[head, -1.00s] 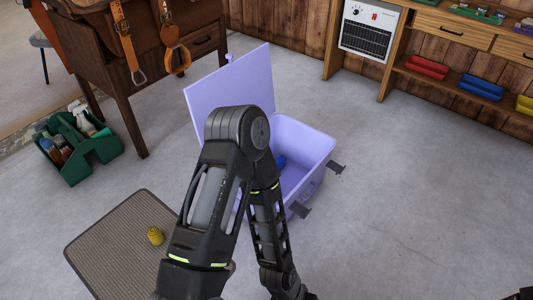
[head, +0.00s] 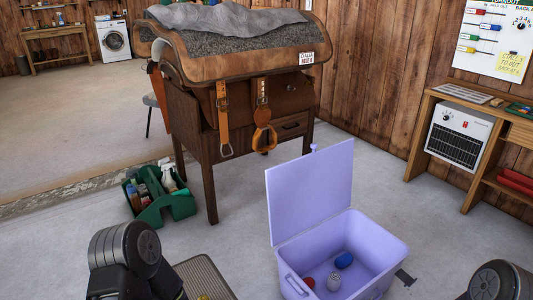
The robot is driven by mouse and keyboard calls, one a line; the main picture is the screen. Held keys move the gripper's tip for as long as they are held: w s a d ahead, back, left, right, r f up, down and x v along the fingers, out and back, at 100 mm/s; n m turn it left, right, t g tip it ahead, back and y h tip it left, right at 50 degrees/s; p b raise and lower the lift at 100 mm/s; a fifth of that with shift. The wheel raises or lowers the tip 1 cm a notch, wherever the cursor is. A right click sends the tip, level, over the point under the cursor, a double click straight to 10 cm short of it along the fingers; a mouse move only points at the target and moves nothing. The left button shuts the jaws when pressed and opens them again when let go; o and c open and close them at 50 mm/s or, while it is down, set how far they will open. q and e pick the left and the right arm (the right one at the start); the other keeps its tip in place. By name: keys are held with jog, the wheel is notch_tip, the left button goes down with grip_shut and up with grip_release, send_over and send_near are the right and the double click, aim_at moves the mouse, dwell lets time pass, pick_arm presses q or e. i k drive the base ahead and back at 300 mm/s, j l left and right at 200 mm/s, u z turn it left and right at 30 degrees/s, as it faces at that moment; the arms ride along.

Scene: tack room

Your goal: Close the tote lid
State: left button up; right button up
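The lavender tote (head: 374,238) stands on the concrete floor at the lower right of centre in the head view, its near bottom part cut off by the frame edge. Its lid (head: 310,193) is open, standing nearly upright along the tote's left side, with a small knob at its top edge. Inside lie a blue item (head: 344,260), a grey item (head: 333,281) and a red item (head: 309,282). A dark latch-like piece (head: 405,277) sticks out at the right side. Only upper parts of my two arms show at the bottom; neither gripper is in view.
A wooden saddle stand (head: 190,130) with hanging straps is behind the tote. A green caddy (head: 180,206) with bottles stands at left, near a grey mat (head: 205,275). A heater (head: 460,135) and wooden shelving (head: 425,130) stand at right. Floor right of the tote is clear.

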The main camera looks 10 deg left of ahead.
aim_at(302, 192)
jog(key=i+l, duration=0.1)
jog(key=i, duration=0.4)
jog(key=i+l, duration=0.15)
jog(key=i, duration=0.35)
jog(key=u, duration=1)
